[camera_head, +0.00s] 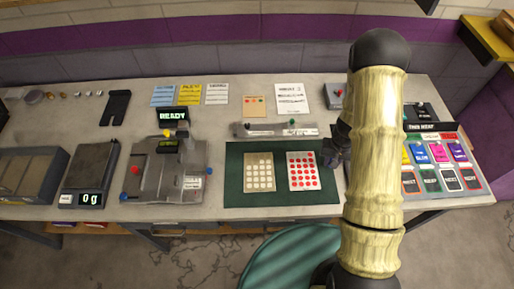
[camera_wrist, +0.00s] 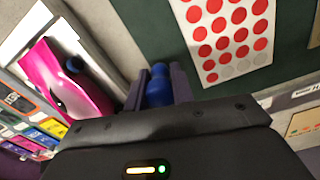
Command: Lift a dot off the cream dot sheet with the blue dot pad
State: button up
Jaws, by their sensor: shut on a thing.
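The cream dot sheet (camera_head: 259,191), a tan card with rows of pale dots, lies flat on the left of a dark green mat (camera_head: 233,180). A white sheet with red dots (camera_head: 304,154) lies to its right; part of it shows in the wrist view (camera_wrist: 212,74), with grey spots in its lowest row. My gripper (camera_head: 331,157) is just right of the red-dot sheet. In the wrist view, its two fingers (camera_wrist: 160,78) are shut on the blue dot pad (camera_wrist: 158,88), of which only a rounded blue part shows. The pad's tip is hidden.
A tray of coloured, labelled slots (camera_head: 443,191) stands to the right; a magenta piece (camera_wrist: 75,85) shows in the wrist view. A metal rail (camera_head: 275,130) lies behind the mat. A grey machine (camera_head: 165,180) and a scale reading 0 g (camera_head: 88,165) stand left.

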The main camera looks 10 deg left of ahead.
jog(key=shift+w, duration=0.3)
jog(key=shift+s+a+r, duration=0.1)
jog(key=shift+s+a, duration=0.25)
jog(key=shift+s, duration=0.15)
jog(key=a+n, duration=0.1)
jog(key=a, duration=0.3)
jog(key=s+a+r+n+p, duration=0.1)
jog(key=a, duration=0.3)
jog(key=a+r+n, duration=0.1)
jog(key=a, duration=0.3)
jog(key=shift+s+a+r+p, duration=0.15)
jog(key=shift+a+r+p, duration=0.1)
jog(key=shift+p, duration=0.15)
jog(key=s+a+r+n, duration=0.1)
jog(key=s+a, duration=0.1)
jog(key=a, duration=0.4)
jog(key=s+a+r+n+p, duration=0.1)
jog(key=s+a+n, duration=0.1)
jog(key=a, duration=0.5)
jog(key=shift+s+r, duration=0.15)
jog(key=shift+s, duration=0.6)
jog(key=shift+w+d, duration=0.1)
